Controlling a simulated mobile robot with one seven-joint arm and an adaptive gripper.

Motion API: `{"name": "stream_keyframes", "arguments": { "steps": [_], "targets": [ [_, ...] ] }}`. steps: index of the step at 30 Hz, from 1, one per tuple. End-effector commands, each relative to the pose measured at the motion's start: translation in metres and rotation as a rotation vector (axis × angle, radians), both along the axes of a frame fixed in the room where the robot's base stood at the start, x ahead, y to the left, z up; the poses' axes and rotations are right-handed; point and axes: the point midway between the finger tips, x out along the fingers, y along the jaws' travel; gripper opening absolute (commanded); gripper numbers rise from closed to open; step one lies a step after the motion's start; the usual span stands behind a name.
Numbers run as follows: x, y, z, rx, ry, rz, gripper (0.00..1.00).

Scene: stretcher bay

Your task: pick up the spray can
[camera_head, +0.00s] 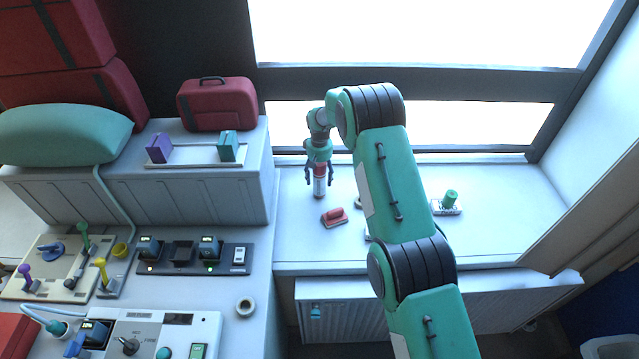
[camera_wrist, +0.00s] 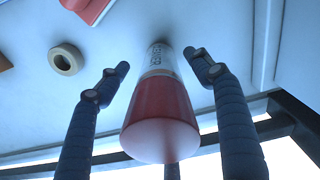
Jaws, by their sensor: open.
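The spray can (camera_head: 319,186) stands upright on the white counter by the window, with a white lower body and a red top. In the wrist view the spray can (camera_wrist: 161,107) shows its large red end close to the camera and its white labelled part beyond. My gripper (camera_head: 319,177) is open above and around the can. In the wrist view the fingers of my gripper (camera_wrist: 158,62) lie on either side of the can, with visible gaps on both sides. The base of the can on the counter is partly hidden in the wrist view.
A red-topped block (camera_head: 335,217) lies just right of the can on the counter (camera_head: 300,245). A green knob on a white plate (camera_head: 447,203) sits farther right. A raised white cabinet (camera_head: 200,195) bounds the left. My arm hides part of the counter. The window frame (camera_head: 420,157) runs behind.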

Motion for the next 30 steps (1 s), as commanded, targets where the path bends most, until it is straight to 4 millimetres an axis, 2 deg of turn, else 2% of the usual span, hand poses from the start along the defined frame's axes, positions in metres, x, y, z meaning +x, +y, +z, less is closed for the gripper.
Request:
{"name": "stream_keyframes", "arguments": {
  "steps": [11, 14, 18, 21, 30],
  "targets": [
    [0.0001, 0.0, 0.0003, 0.0, 0.0, 0.0, 0.66],
    [0.0001, -0.0001, 0.0004, 0.0, 0.0, 0.0, 0.5],
    [0.0001, -0.0001, 0.0004, 0.0, 0.0, 0.0, 0.22],
    [0.0006, 0.0001, 0.0012, 0.0, -0.001, 0.0, 0.05],
    [0.0007, 0.0001, 0.0026, 0.001, -0.002, 0.0, 0.05]
  ]
}}
